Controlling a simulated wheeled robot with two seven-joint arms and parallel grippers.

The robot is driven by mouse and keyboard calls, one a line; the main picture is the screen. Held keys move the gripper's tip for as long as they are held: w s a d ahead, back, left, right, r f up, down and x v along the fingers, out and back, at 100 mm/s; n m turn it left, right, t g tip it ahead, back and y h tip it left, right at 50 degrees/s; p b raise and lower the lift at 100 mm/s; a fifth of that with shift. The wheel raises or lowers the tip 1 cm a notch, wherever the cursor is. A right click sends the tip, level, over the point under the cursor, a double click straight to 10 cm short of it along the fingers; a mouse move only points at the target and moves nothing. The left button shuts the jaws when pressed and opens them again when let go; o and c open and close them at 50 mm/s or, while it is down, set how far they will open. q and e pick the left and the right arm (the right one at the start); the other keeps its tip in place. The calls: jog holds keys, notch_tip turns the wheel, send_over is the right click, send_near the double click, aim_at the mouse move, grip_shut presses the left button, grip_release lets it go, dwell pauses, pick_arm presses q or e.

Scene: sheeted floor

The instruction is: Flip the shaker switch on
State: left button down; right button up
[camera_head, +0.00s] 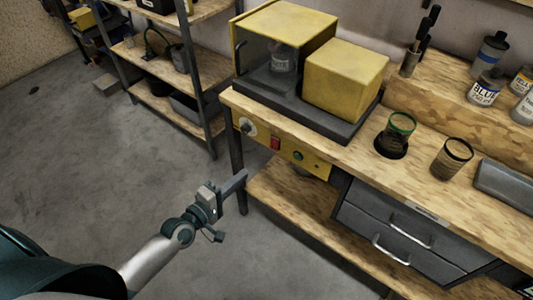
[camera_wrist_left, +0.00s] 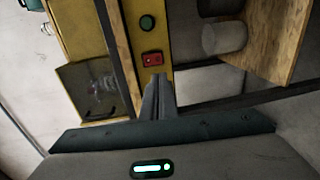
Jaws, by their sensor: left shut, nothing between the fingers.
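The yellow shaker (camera_head: 285,30) stands on the workbench, with a can visible behind its dark window. Its yellow control panel (camera_head: 318,164) is on the bench's front edge. The panel carries the red switch (camera_head: 275,143), between a round dial (camera_head: 247,126) and a green button (camera_head: 298,156). I cannot tell the switch's position. My left gripper (camera_head: 243,176) is shut and empty, in front of and below the panel in the head view. In the left wrist view, the closed fingertips (camera_wrist_left: 158,78) point toward the red switch (camera_wrist_left: 151,57), with the green button (camera_wrist_left: 147,22) beyond it. My right gripper is not in view.
A green-rimmed cup (camera_head: 402,123) and another cup (camera_head: 452,157) stand on the bench right of the shaker. Grey drawers (camera_head: 405,240) hang below. A lower wooden shelf (camera_head: 300,215) lies under the panel.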

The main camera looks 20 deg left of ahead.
aim_at(273, 149)
pick_arm(q)
jog(key=p+x, duration=0.2)
jog(key=x, duration=1.1)
jog(key=shift+w+d, duration=0.15)
jog(key=shift+w, duration=0.15)
